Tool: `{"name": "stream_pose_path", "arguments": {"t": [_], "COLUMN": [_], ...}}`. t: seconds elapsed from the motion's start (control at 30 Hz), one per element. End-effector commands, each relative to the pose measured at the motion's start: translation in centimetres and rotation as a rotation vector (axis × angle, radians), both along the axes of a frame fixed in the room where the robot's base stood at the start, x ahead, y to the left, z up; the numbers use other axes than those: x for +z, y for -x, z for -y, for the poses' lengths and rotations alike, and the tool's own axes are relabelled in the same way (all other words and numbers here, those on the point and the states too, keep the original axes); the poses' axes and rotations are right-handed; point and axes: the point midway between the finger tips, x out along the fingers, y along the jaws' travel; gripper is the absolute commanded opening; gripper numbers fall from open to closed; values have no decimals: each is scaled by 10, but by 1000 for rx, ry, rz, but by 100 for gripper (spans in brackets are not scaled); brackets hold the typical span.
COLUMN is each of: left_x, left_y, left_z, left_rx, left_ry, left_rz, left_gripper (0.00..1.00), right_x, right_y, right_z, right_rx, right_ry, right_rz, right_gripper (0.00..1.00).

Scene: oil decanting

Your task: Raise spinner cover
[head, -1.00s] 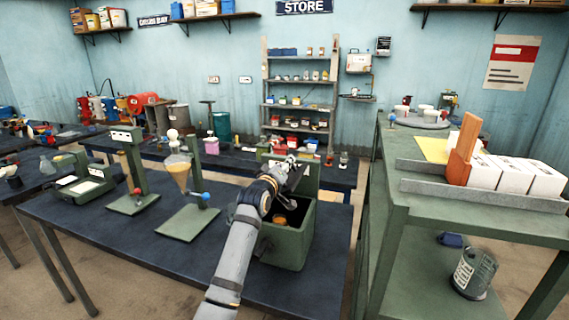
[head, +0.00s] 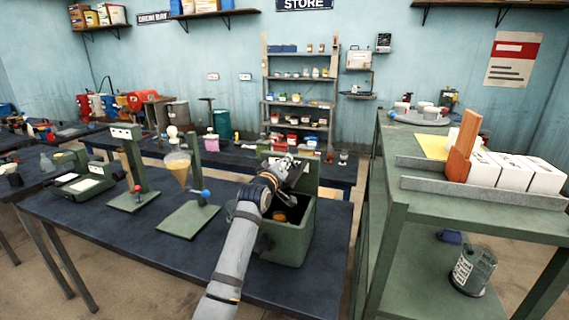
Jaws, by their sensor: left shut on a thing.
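The spinner is an open-topped green box (head: 290,244) on the dark bench. Its dark inside shows, with a round orange-brown part (head: 280,217) in it. The green cover (head: 306,176) stands up at the back of the box, partly hidden behind my left gripper. My left gripper (head: 285,165) is at the cover's upper left part and shut on it; the fingertips are small, so the exact grip spot is unclear. My left arm crosses the box's left side. My right gripper is out of view.
On the bench left of the box stand a green stand with a funnel of amber liquid (head: 179,169), and another green post stand (head: 133,165). A green table (head: 420,215) with white boxes stands to the right. Bare bench top lies in front.

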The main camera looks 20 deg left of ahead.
Motion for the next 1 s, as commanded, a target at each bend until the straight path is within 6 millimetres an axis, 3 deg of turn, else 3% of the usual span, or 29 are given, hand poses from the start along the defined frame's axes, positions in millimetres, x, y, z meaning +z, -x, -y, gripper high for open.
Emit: {"name": "stream_pose_path", "arguments": {"t": [0.37,0.63,1.0], "left_x": [24,44,51], "left_y": [-1,-3,-4], "left_z": [-26,-68,-128], "left_rx": [2,3,3], "left_ry": [152,395,734], "left_rz": [-3,-11,-21], "left_gripper": [0,0,0], "right_x": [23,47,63], "right_y": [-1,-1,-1], "right_z": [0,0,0], "right_rx": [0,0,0], "right_ry": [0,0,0], "right_rz": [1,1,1], "right_gripper": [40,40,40]}}
